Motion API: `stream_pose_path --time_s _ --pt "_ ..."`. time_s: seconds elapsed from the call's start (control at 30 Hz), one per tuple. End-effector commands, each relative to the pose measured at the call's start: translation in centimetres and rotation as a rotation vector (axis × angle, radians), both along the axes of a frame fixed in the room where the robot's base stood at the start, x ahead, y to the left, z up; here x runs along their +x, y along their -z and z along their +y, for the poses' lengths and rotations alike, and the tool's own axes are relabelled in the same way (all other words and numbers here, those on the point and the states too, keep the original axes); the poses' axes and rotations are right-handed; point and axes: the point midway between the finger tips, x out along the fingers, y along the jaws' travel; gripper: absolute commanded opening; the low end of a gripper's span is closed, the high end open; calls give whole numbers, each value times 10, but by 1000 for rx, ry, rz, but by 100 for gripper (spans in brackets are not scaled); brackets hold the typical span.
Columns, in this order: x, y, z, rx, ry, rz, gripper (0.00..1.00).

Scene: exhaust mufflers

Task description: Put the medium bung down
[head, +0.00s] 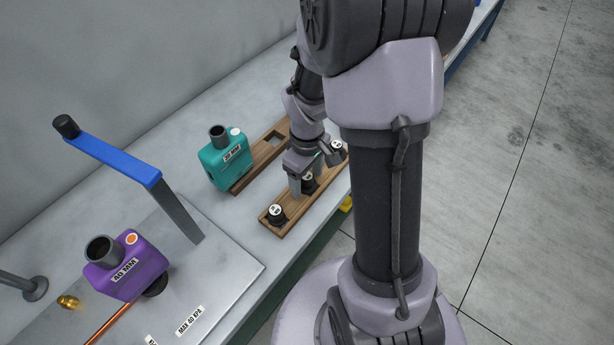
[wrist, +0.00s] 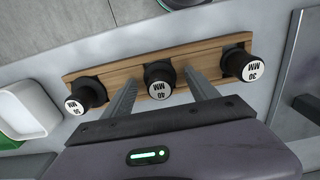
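The medium bung, a black plug with a white cap that appears to read 40 MM (wrist: 159,82), stands in the middle of a wooden rack (wrist: 122,73). In the head view this bung (head: 308,181) is partly hidden by my gripper (head: 308,178). My gripper (wrist: 162,80) has one finger on each side of the bung. A gap shows between the bung and each finger, so the gripper is open. The bung appears seated in the rack (head: 293,209).
A 30 MM bung (wrist: 242,66) and another bung, seemingly 50 MM (wrist: 86,95), stand at the rack's ends. A teal muffler (head: 228,160) stands behind on a second wooden board (head: 254,164). A purple 40 MM muffler (head: 125,268) and a blue-handled lever (head: 115,155) are left.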

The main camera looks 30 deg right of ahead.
Motion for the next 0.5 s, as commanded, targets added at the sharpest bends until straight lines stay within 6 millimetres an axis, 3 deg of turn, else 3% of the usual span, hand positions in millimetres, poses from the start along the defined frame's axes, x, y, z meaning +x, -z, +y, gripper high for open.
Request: stream_pose_path --time_s 0.27,0.5 --pt "0 -9 0 0 0 0 68" --pt "1 -77 0 -1 0 -5 68"
